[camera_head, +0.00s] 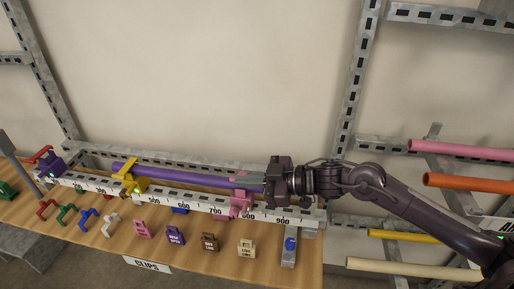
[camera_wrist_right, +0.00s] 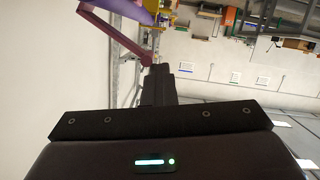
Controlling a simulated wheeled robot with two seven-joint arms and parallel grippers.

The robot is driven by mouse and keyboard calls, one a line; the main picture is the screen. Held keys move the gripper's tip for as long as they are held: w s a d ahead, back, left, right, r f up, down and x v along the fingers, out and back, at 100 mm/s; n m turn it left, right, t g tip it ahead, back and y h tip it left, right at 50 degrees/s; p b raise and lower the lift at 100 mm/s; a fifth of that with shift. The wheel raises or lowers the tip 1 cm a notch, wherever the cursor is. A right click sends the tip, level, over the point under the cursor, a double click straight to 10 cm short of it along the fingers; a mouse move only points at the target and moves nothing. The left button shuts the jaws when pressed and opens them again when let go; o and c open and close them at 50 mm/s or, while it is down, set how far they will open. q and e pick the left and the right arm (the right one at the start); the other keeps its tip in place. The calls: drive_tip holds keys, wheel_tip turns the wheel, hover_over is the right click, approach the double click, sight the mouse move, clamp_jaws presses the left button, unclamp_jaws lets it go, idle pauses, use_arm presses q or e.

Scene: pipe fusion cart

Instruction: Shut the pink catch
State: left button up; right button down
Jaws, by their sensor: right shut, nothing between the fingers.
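The pink catch (camera_head: 241,204) sits on the white numbered rail, toward the right end of the purple pipe (camera_head: 190,174). Part of its pink arm shows beside the pipe, partly hidden by my right gripper. In the right wrist view the pink arm (camera_wrist_right: 117,36) runs beside the purple pipe, and its end lies close to my fingertips. I cannot tell whether they touch, or whether the catch is fully closed. My right gripper (camera_head: 256,182) is shut and empty, held over the rail; its fingers also show in the wrist view (camera_wrist_right: 160,82). My left gripper is not in view.
A yellow catch (camera_head: 127,171) and a purple clamp with a red lever (camera_head: 47,166) stand farther left on the rail (camera_head: 195,205). Several coloured clips lie along the wooden bench (camera_head: 190,255). Coloured pipes rest on a rack at right, including a pink pipe (camera_head: 460,150).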

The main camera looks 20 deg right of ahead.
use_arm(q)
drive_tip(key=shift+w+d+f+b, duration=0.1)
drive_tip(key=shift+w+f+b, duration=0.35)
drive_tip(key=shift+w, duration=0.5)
use_arm(e)
drive_tip(key=shift+s+a+f+n, duration=0.15)
drive_tip(key=shift+s+f+n, duration=0.05)
drive_tip(key=shift+f, duration=0.35)
drive_tip(key=shift+s+a+f+n, duration=0.1)
drive_tip(key=shift+s+f+n, duration=0.1)
drive_tip(key=shift+f, duration=0.35)
drive_tip(key=shift+s+a+f+n, duration=0.15)
drive_tip(key=shift+s+f+n, duration=0.05)
drive_tip(key=shift+f, duration=0.35)
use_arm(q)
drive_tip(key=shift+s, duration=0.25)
use_arm(e)
drive_tip(key=shift+f, duration=0.1)
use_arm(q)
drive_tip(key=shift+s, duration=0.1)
